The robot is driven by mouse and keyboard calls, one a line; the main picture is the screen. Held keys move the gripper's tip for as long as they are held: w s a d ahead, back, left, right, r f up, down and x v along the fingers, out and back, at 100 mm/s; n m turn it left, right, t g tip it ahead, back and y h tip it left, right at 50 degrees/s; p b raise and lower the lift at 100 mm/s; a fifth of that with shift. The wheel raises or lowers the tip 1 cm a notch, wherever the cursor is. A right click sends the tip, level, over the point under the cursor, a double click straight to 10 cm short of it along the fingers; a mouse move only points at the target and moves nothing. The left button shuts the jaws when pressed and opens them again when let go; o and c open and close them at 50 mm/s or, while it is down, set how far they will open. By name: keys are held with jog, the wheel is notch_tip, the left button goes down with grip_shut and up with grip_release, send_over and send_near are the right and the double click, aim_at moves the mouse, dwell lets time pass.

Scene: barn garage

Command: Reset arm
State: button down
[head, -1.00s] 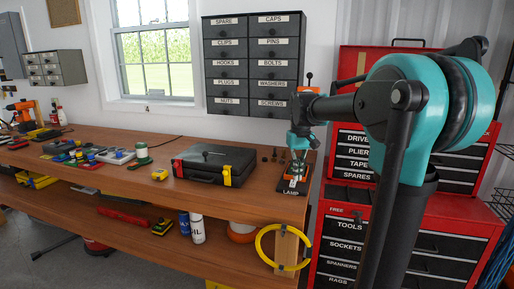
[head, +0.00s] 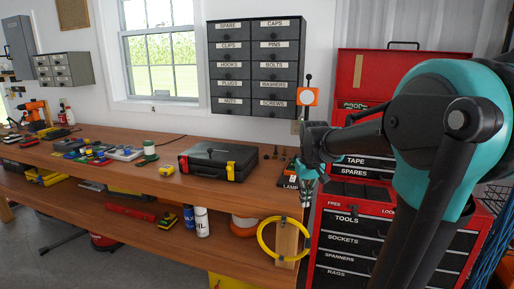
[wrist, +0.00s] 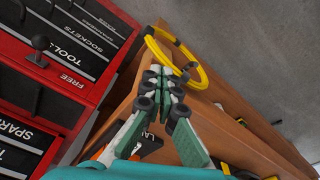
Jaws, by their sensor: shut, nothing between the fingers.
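My gripper (head: 305,201) hangs from the teal and black arm at the right end of the wooden workbench (head: 130,154), just off its front corner. In the wrist view, my gripper (wrist: 160,75) shows its green fingers with black pads together and nothing between them. The base plate marked LAMP (head: 289,184) lies on the bench corner behind the gripper and is partly hidden by it. An orange lamp head (head: 308,96) stands above that corner in the head view.
A black toolbox (head: 218,160) sits on the bench left of the gripper. A yellow hose ring (head: 264,240) hangs at the bench end. A red tool chest (head: 345,225) stands close to the right. Small tools and blocks lie farther left.

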jog(key=s+d+f+m+t, duration=0.1)
jog(key=s+d+f+t, duration=0.1)
jog(key=s+f, duration=1.3)
jog(key=shift+s+d+f+m+t, duration=0.3)
jog(key=shift+s+t, duration=0.2)
jog(key=shift+s, duration=0.4)
